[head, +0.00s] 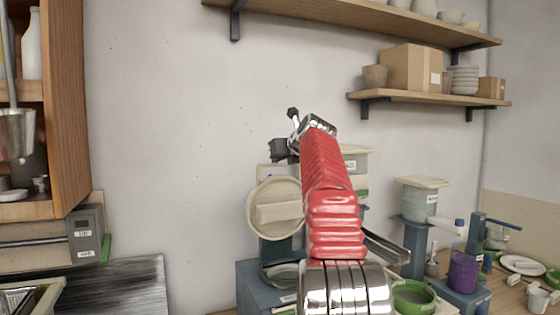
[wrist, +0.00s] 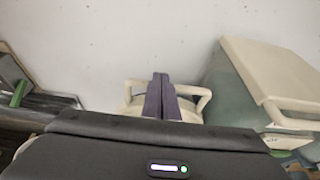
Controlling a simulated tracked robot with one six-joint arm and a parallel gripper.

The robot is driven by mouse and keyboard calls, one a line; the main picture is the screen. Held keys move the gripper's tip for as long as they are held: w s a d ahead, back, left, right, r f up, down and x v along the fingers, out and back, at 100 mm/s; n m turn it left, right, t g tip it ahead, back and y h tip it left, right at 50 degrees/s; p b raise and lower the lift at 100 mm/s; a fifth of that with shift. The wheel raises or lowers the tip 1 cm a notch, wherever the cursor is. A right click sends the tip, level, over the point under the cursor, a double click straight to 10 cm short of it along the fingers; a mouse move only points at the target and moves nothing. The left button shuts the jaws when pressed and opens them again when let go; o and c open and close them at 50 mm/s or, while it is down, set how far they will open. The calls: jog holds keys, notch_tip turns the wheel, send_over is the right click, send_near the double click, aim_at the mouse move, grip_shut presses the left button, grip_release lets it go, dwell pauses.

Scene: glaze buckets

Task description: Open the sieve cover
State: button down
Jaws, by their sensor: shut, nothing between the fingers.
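A round cream disc with a raised bar across it (head: 262,222), which looks like the sieve cover, stands upright in the head view, facing me above a blue stand (head: 255,285). A thin cream loop rises at its top. My gripper (head: 277,153) is just above that loop, its dark purple fingers shut and empty. In the wrist view the fingers (wrist: 160,98) are over a cream part with a loop (wrist: 204,98) on each side. They hide its middle, and I cannot tell whether they touch it.
A translucent container with a cream lid (wrist: 270,65) is close to the right of the fingers. A lidded container on a blue stand (head: 420,203), a purple cup (head: 463,272) and a green bowl (head: 412,297) are farther right. A wooden cabinet (head: 68,110) is at left. Bare wall is behind.

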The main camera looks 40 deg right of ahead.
jog(key=shift+w+d+r, duration=0.1)
jog(key=shift+w+d, duration=0.05)
jog(key=shift+w, duration=0.3)
jog(key=shift+w+d+r, duration=0.1)
jog(key=shift+w+d, duration=0.05)
jog(key=shift+w, duration=0.3)
jog(key=shift+f, duration=0.15)
dwell(0.9)
jog(key=s+a+f, duration=0.1)
jog(key=s+f, duration=0.1)
jog(key=s, duration=0.3)
jog(key=s+a+f, duration=0.2)
jog(key=s, duration=0.3)
jog(key=shift+s+a+f, duration=0.15)
jog(key=shift+a, duration=0.1)
dwell(0.6)
